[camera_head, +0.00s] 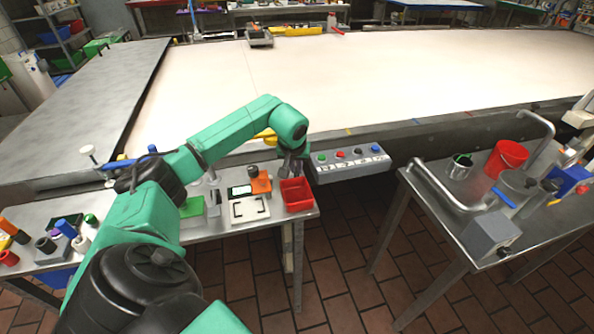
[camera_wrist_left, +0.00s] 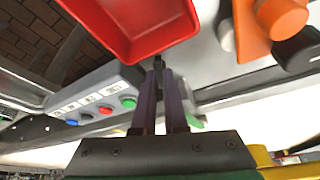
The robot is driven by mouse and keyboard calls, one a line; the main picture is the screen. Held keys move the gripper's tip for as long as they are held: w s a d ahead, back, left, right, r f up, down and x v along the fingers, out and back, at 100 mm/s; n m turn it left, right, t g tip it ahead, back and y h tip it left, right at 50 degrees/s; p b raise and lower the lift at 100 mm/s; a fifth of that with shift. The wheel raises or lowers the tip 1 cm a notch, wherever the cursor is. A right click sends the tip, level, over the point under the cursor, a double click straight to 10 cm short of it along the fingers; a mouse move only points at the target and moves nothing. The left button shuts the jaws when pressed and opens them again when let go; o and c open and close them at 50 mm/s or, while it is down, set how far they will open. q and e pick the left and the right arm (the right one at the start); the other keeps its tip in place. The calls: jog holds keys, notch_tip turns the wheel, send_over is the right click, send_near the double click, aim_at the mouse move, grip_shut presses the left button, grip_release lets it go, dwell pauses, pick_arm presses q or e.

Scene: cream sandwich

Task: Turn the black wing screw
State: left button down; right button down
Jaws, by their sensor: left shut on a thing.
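My left gripper (camera_head: 290,168) reaches down at the conveyor's near edge, just behind the red bin. In the left wrist view its two dark fingers (camera_wrist_left: 158,72) come together at the tips. A small dark piece (camera_wrist_left: 158,62) shows at the tips, which looks like the black wing screw; its wings and angle cannot be made out. In the head view the screw is hidden behind my gripper and arm. My right gripper is in neither view.
The red bin (camera_head: 298,207) is very close to the fingers, also in the left wrist view (camera_wrist_left: 125,35). A button panel (camera_head: 345,170) is to the right. An orange block (camera_head: 261,187) stands left of the bin.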

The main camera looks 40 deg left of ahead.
pick_arm(q)
jog(key=shift+a+f+m, duration=0.1)
jog(key=shift+m, duration=0.3)
jog(key=c, duration=1)
grip_release()
jog(key=shift+o, duration=0.2)
jog(key=b+v, duration=0.1)
jog(key=v, duration=1.3)
jog(key=shift+s+r+b, duration=0.3)
jog(key=shift+r, duration=0.05)
